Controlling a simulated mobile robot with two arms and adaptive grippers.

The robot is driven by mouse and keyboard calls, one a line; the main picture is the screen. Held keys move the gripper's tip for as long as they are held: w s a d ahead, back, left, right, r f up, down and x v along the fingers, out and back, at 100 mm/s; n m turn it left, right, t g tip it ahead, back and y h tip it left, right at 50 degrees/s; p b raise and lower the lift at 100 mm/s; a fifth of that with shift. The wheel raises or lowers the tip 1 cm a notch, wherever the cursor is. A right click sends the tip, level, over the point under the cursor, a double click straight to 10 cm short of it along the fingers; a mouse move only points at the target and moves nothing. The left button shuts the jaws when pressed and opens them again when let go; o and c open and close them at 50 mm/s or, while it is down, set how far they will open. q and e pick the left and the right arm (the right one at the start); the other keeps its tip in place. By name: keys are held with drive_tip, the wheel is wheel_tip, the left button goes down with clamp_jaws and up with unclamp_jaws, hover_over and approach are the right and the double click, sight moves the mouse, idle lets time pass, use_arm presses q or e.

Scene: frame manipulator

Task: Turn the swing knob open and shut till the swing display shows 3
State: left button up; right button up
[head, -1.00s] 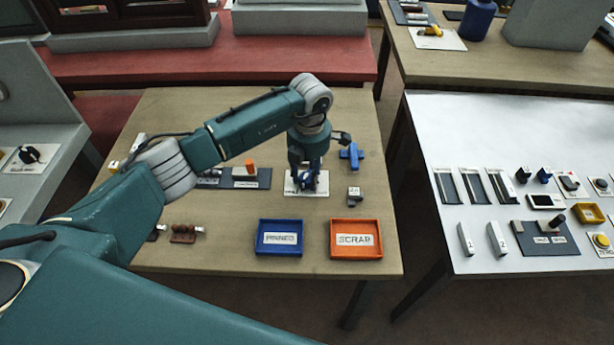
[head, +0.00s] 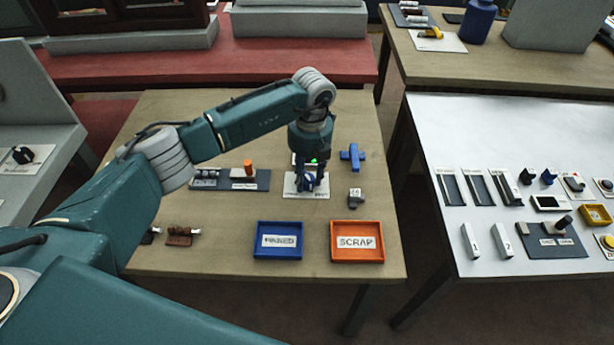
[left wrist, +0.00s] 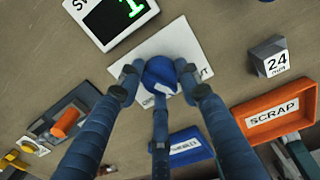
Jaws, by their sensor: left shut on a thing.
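The blue swing knob (left wrist: 160,76) sits on a white plate (left wrist: 190,45) with partly hidden lettering in the left wrist view. My left gripper (left wrist: 158,80) is shut on the knob, with fingers at both sides of it. In the head view the gripper (head: 309,180) reaches straight down to the knob on its white plate (head: 291,190). The swing display (left wrist: 118,18) is a black screen in a white frame, cut off by the picture's top edge, and shows a green 1. In the head view only a bit of its green digit shows behind my gripper. My right gripper is out of view.
A blue tray (head: 258,257) and an orange SCRAP tray (head: 334,258) stand at the table's front. A grey block marked 24 (left wrist: 270,57) and a blue cross-shaped piece (head: 352,157) lie right of the knob. A dark board with an orange peg (head: 248,166) lies left.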

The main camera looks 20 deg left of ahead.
sight(309, 178)
use_arm(q)
drive_tip(key=shift+n, duration=1.7)
drive_tip(key=o, duration=1.2)
drive_tip(key=shift+c, duration=0.2)
wheel_tip(309, 178, up, 12)
drive_tip(key=shift+w+d, duration=0.15)
drive_tip(key=shift+d, duration=0.1)
